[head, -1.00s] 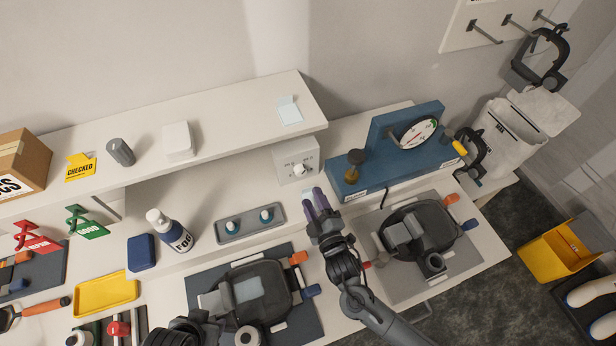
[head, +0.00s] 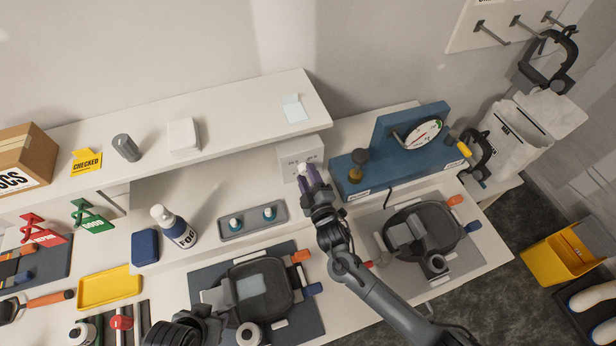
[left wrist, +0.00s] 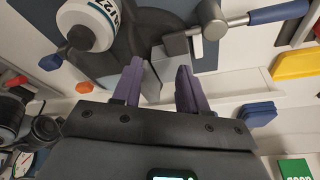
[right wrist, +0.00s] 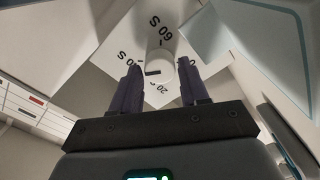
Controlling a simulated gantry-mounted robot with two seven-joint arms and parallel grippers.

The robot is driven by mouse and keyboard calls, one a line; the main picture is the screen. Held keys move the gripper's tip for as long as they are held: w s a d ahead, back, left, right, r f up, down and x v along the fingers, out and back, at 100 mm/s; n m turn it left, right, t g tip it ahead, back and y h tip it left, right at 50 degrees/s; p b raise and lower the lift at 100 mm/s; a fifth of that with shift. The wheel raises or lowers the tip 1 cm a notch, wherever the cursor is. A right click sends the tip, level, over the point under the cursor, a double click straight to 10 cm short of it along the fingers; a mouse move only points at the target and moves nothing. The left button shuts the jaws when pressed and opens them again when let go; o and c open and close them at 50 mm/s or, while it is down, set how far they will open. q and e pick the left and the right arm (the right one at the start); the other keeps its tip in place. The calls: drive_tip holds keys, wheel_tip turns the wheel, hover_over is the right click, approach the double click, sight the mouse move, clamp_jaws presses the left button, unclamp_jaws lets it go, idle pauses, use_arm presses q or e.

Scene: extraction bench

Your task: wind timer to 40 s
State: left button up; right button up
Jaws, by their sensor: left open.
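The timer is a white box (head: 293,164) with a round white knob, under the right end of the shelf. In the right wrist view its face shows 60 and 20 marks around the knob (right wrist: 160,67), which has a dark mark on its left side. My right gripper (right wrist: 160,80) is open, its purple fingers apart on either side of the knob in that view; I cannot tell if they reach around it. In the head view the right gripper (head: 309,176) partly covers the knob. My left gripper (left wrist: 160,68) is open and empty over the bench.
A blue gauge stand (head: 375,160) stands right of the timer. A grey tray (head: 253,222) with two small teal-and-white items lies left of my right gripper. The shelf (head: 235,120) overhangs behind. A FOG bottle (head: 173,229) stands further left.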

drive_tip(key=c, duration=0.6)
idle(0.8)
drive_tip(key=o, duration=0.7)
drive_tip(key=v, duration=1.1)
